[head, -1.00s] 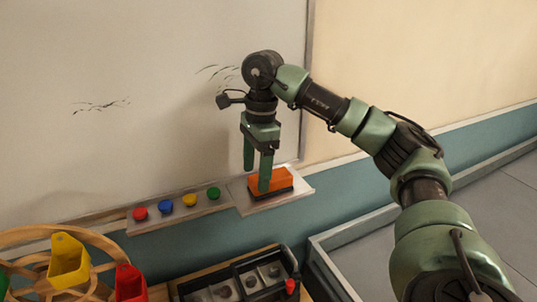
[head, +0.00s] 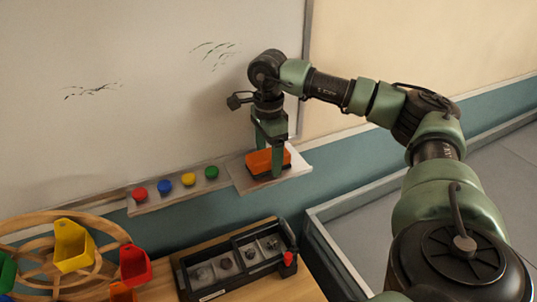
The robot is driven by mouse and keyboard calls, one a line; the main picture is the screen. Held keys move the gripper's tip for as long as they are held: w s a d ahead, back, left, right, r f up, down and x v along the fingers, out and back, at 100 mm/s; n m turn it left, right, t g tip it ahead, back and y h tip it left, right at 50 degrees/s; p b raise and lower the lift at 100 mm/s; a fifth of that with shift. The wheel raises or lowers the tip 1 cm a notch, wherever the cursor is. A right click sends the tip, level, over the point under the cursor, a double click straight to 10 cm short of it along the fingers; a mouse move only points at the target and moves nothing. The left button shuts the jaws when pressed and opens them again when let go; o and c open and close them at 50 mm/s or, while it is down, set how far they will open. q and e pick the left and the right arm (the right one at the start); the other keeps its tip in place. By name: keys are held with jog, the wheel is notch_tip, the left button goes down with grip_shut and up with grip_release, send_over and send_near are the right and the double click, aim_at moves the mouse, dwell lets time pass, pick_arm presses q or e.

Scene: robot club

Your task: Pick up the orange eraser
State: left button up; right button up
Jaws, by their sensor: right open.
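The orange eraser (head: 259,165), orange on top with a dark base, lies on a small pale ledge (head: 240,183) below the whiteboard. My right gripper (head: 269,160) points down at it from above, with its green fingers open. One finger is in front of the eraser near its right part, and the other appears to be behind it, partly hidden. I cannot tell whether the fingers touch it. My left gripper is not in view.
Several coloured round magnets (head: 188,180) sit on the tray left of the ledge. The whiteboard (head: 130,60) with black scribbles stands behind. Below are a wooden wheel with coloured buckets (head: 73,247) and a black compartment box (head: 235,262).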

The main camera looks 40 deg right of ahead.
aim_at(269, 154)
jog(key=shift+a+r, duration=0.1)
jog(key=c, duration=1.5)
jog(key=shift+o, duration=0.2)
jog(key=shift+s+r+b, duration=0.1)
jog(key=shift+b, duration=0.4)
jog(key=shift+r, duration=0.35)
notch_tip(269, 154, up, 6)
jog(key=shift+f+b, duration=0.1)
jog(key=shift+b, duration=1.15)
jog(key=s+a+b, duration=0.1)
jog(key=s+a, duration=0.1)
jog(key=s, duration=0.4)
jog(key=s+a+b, duration=0.1)
jog(key=s+a, duration=0.1)
jog(key=s, duration=0.4)
jog(key=s+a+b, duration=0.1)
jog(key=s+a, duration=0.1)
jog(key=s, duration=0.5)
